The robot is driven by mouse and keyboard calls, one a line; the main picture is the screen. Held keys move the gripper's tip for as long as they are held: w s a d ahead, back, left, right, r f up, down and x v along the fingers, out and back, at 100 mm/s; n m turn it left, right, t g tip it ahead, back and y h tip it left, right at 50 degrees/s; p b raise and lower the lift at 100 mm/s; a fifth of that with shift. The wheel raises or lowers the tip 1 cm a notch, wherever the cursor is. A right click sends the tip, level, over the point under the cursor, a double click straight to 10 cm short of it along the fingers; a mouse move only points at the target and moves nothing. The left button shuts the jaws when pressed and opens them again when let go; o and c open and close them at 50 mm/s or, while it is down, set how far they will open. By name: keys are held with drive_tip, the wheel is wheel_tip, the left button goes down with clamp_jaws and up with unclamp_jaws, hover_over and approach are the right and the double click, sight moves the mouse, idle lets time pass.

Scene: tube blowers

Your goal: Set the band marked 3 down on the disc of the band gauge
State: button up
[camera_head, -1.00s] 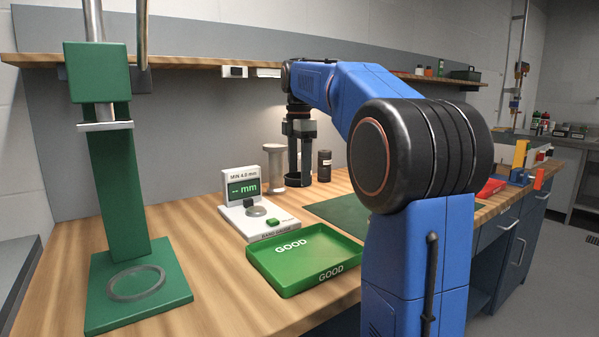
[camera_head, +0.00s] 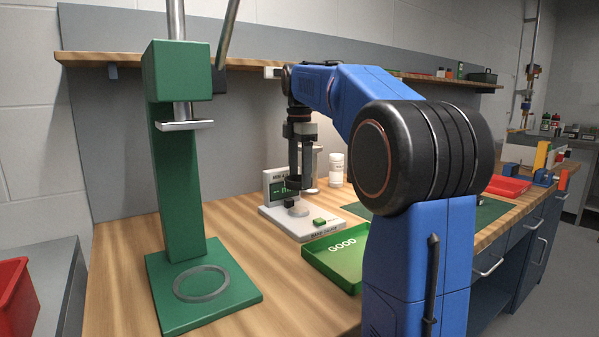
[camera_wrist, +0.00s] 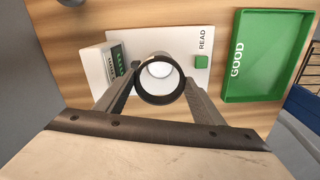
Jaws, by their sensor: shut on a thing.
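My gripper (camera_head: 300,172) points down over the band gauge and is shut on a dark ring-shaped band (camera_wrist: 160,98). Its number is not readable. The band gauge is a white base (camera_head: 285,226) with an upright display (camera_head: 275,190), partly hidden by my gripper, and a green READ button (camera_wrist: 201,62). The pale round disc (camera_head: 299,209) lies below the band in the head view. In the wrist view the disc (camera_wrist: 160,69) shows through the ring's opening, a little toward its upper part. The band appears held above the disc, apart from it.
A green GOOD tray (camera_head: 335,262) lies in front and right of the gauge. A grey post (camera_head: 314,168) and white bottle (camera_head: 336,170) stand behind it. A green press stand (camera_head: 180,180) with a ring on its base is at left. A shelf (camera_head: 240,66) runs above.

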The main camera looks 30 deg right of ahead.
drive_tip(key=shift+f, duration=1.9)
drive_tip(key=shift+f, duration=1.3)
drive_tip(key=o, duration=1.1)
drive_tip(key=shift+o, duration=0.2)
wheel_tip(320, 180, up, 18)
drive_tip(key=shift+f, duration=0.25)
drive_tip(key=shift+s, duration=0.1)
